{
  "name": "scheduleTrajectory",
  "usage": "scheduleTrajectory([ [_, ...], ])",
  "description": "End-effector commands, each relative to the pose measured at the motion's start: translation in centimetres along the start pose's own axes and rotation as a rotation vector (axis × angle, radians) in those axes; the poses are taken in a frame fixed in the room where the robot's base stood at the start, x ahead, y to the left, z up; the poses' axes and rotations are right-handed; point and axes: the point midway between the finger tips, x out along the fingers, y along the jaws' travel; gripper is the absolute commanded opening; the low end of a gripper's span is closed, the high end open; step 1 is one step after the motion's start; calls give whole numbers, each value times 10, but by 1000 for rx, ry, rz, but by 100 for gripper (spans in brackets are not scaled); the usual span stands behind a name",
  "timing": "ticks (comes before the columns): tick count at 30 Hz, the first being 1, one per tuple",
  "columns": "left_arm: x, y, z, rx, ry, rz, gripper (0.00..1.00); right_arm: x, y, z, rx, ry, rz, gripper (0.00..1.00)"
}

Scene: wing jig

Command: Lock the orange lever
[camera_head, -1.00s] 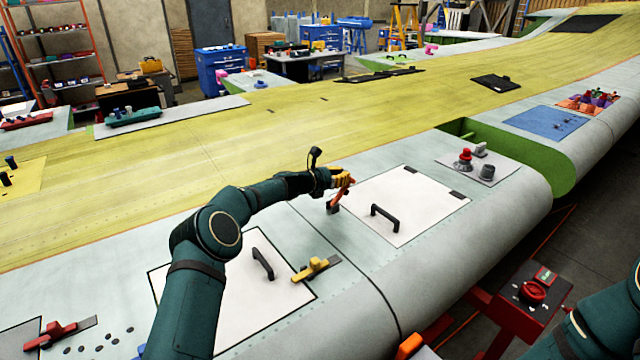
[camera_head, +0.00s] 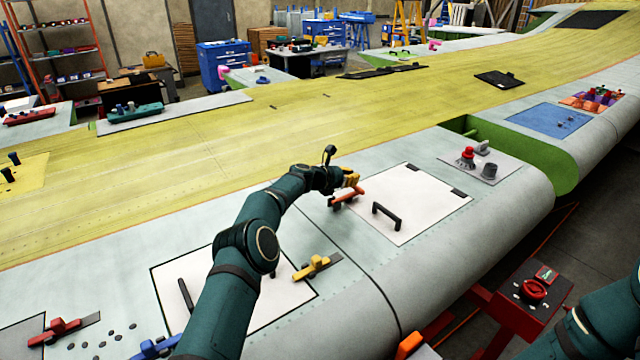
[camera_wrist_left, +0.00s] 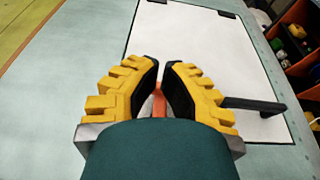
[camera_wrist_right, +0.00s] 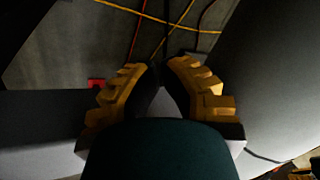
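The orange lever (camera_head: 349,196) stands at the left edge of the white panel with a black handle (camera_head: 386,215). It leans low to the right in the head view. My left gripper (camera_head: 351,179) is at the lever. In the left wrist view the lever (camera_wrist_left: 158,102) shows as an orange strip between the two black finger pads, which sit close on either side of it. The lever's base is hidden there by my gripper. My right gripper (camera_wrist_right: 162,68) has its fingertips a little apart with nothing between them, low over dark floor.
A yellow clamp (camera_head: 316,267), a blue clamp (camera_head: 155,348) and a red clamp (camera_head: 62,328) lie on the grey wing skin to the left. A red control stand (camera_head: 515,322) is in front of the wing.

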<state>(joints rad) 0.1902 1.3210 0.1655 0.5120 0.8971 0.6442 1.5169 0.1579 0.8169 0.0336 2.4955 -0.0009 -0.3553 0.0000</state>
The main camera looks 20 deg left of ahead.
Motion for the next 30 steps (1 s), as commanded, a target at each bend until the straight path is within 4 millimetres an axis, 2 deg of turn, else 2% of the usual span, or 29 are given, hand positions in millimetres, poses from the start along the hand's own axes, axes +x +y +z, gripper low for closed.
scheduleTrajectory([
  [16,-3,1,0,-1,1,1,0,0,0,0,0,0,0,0],
  [26,-28,2,1,-2,1,1,0,0,0,0,0,0,0,0],
  [30,-44,2,0,-3,1,3,0,0,0,0,0,0,0,0],
])
